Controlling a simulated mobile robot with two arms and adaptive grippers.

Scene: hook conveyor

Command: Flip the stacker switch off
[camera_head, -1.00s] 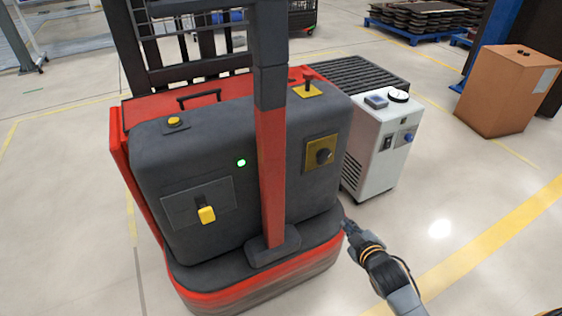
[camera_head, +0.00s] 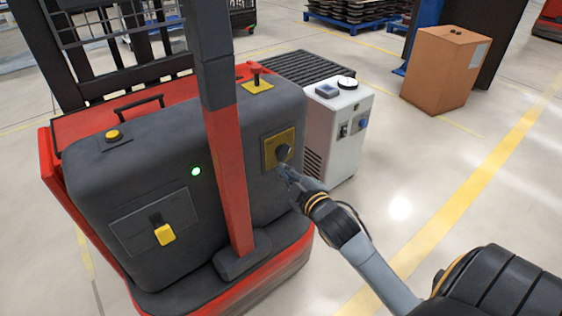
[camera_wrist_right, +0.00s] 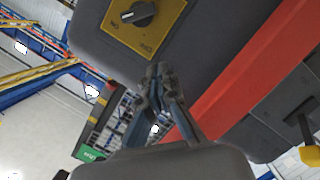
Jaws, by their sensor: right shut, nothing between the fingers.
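The stacker (camera_head: 130,190) is a dark grey and red machine filling the left of the head view. Its switch is a black rotary knob (camera_head: 283,153) on a yellow plate (camera_head: 270,150), on the right part of the body. The knob also shows at the top of the right wrist view (camera_wrist_right: 140,13), with lettering on the plate around it. My right gripper (camera_head: 287,174) is shut and empty, just below the knob in the head view. In the right wrist view the closed fingertips (camera_wrist_right: 159,75) appear apart from the knob. My left gripper is out of view.
A green light (camera_head: 196,171) glows on the stacker's panel. A red upright mast (camera_head: 231,170) stands left of the switch. A white-grey cabinet (camera_head: 336,135) is close on the right, with a cardboard box (camera_head: 440,70) beyond. Floor to the right is open.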

